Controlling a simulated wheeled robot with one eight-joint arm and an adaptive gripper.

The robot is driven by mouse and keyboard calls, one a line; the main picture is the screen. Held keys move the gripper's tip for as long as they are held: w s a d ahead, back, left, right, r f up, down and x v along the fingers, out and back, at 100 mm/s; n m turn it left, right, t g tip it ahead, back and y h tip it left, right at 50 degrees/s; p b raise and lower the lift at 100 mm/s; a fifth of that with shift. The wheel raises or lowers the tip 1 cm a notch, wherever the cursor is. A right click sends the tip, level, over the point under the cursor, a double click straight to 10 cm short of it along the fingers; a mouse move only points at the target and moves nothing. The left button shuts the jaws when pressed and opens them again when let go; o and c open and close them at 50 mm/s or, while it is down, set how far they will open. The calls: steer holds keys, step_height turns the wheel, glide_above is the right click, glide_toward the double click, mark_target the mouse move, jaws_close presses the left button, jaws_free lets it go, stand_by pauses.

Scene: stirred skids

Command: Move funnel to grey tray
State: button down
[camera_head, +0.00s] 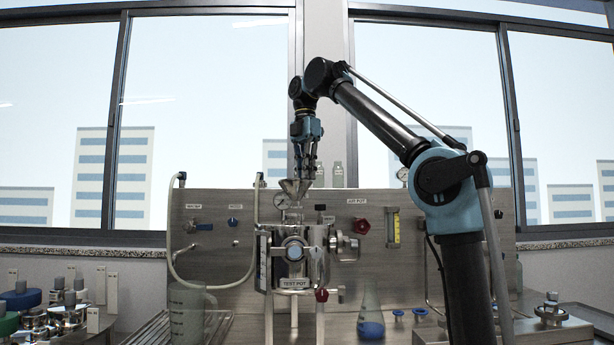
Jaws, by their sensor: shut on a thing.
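The funnel (294,188) is a small metal cone with its wide mouth up. My gripper (306,172) points down from above and is shut on the funnel near its rim. The funnel is over the metal vessel labelled TEST POT (293,245), in front of the steel panel. I cannot tell whether its stem is still inside the top of the pot. A dark grey, tray-like edge (592,314) shows at the far right, cut off by the frame; I cannot tell if it is the grey tray.
A flask with blue liquid (371,322) and a translucent beaker (187,318) flank the pot. A slatted metal rack (217,330) is beside the beaker. Capped metal parts crowd the far left. Valves, a gauge (281,201) and hoses stick out from the panel (225,260).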

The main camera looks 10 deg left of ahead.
steer(key=shift+w+a+r, duration=0.1)
steer(key=shift+r, duration=2.75)
